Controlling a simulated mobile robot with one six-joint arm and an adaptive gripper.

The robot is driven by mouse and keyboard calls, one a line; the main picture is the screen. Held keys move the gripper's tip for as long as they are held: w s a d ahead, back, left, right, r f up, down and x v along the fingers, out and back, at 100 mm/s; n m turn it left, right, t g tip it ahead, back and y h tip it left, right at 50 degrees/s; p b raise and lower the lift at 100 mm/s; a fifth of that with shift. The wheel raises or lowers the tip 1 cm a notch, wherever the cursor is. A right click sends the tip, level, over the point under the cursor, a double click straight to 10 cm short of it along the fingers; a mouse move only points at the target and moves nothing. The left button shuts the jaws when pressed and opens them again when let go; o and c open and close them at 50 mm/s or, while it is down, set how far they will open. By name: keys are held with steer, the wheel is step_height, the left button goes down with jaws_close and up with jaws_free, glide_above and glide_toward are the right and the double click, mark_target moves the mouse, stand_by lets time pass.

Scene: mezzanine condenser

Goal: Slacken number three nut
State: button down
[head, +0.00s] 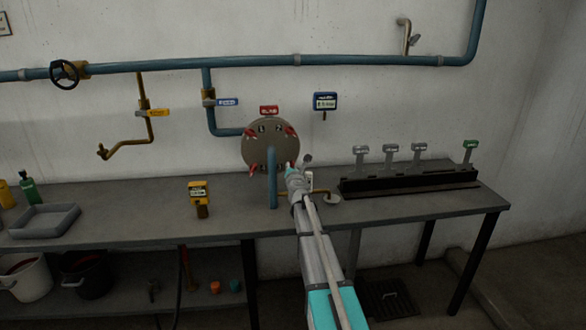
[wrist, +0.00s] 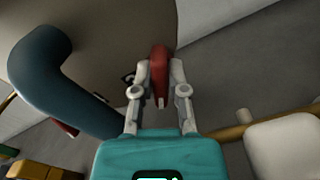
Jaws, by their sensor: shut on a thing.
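The round condenser cover (head: 256,150) is on the wall end of a blue pipe, with red nuts around its rim. Red nuts show at the upper left (head: 249,133), upper right (head: 290,132) and lower left (head: 254,168). My gripper (head: 296,168) is at the lower right of the cover. In the wrist view my gripper (wrist: 159,82) is closed around a red nut (wrist: 159,60), one finger on each side. A dark mark beside this nut is partly hidden by a finger, and I cannot read its number.
A blue pipe (head: 272,180) rises in front of the cover, left of my gripper. A black rack (head: 410,180) with several tagged pieces stands on the bench (head: 130,208) to the right. A yellow tagged block (head: 198,191) and a grey tray (head: 43,221) are to the left.

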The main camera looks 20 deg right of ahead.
steer(key=shift+d, duration=0.1)
steer(key=n, duration=0.3)
steer(key=shift+s+n, duration=0.1)
steer(key=shift+n, duration=0.2)
steer(key=n, duration=0.4)
steer(key=shift+n, duration=0.3)
steer(key=n, duration=0.3)
steer(key=shift+a+n, duration=0.25)
steer(key=shift+n, duration=0.05)
steer(key=n, duration=0.4)
steer(key=shift+f, duration=0.1)
steer(key=c, duration=0.7)
jaws_free()
steer(key=shift+o, duration=0.2)
